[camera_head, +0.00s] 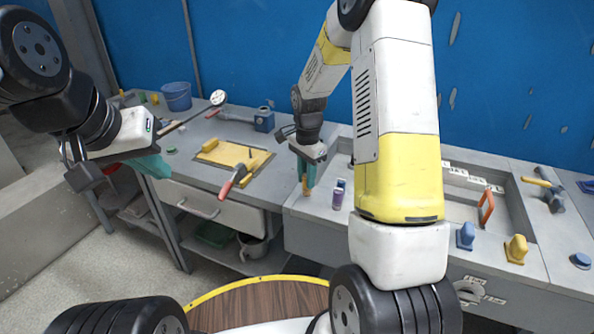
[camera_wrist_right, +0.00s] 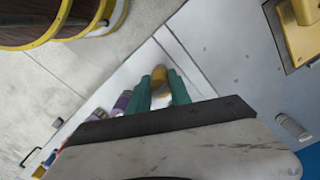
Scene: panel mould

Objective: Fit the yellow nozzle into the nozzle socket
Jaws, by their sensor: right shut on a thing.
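The yellow nozzle (camera_wrist_right: 159,78) shows between the teal fingertips of my right gripper (camera_wrist_right: 160,90) in the right wrist view. In the head view, my right gripper (camera_head: 305,178) is shut on it, pointing down over the front left part of the mould bench, just left of the purple cylinder (camera_head: 338,196). The nozzle's lower end shows there as a small tan piece. I cannot pick out the nozzle socket in either view. My left gripper (camera_head: 145,166) hangs at the left, away from the nozzle; its teal fingers are seen edge-on and their gap is hidden.
A yellow panel (camera_head: 222,151) with a red-handled tool lies on the left table. A blue bucket (camera_head: 177,96) stands behind. Blue (camera_head: 466,236) and yellow (camera_head: 516,249) handled pieces and an orange handle (camera_head: 486,207) are at the right. My right arm blocks the bench's middle.

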